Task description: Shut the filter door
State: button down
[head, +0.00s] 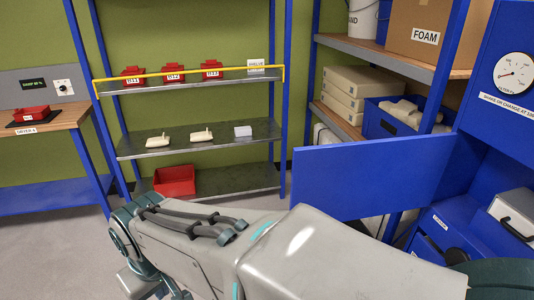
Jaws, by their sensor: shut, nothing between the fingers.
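The filter door (365,178) is a flat blue panel in the middle right of the head view. It stands wide open, swung out to the left from the blue filter cabinet (485,150). Its right edge meets the cabinet by the open bay. Inside the bay is a light grey box with a black handle (514,208), probably the filter. My arm crosses the lower part of the view, in front of the door's lower side. I cannot tell whether it touches the door. My gripper is not in view.
A round gauge (515,72) is on the cabinet above the bay. Behind the door is a shelf rack with a cardboard FOAM box (424,30) and a blue bin (388,118). A metal rack (180,144) with red trays stands at the back. Grey floor (60,245) is clear at left.

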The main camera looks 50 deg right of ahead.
aim_at(346, 182)
jog(key=i, duration=2.05)
jog(key=z, duration=4.2)
jog(key=i, duration=0.5)
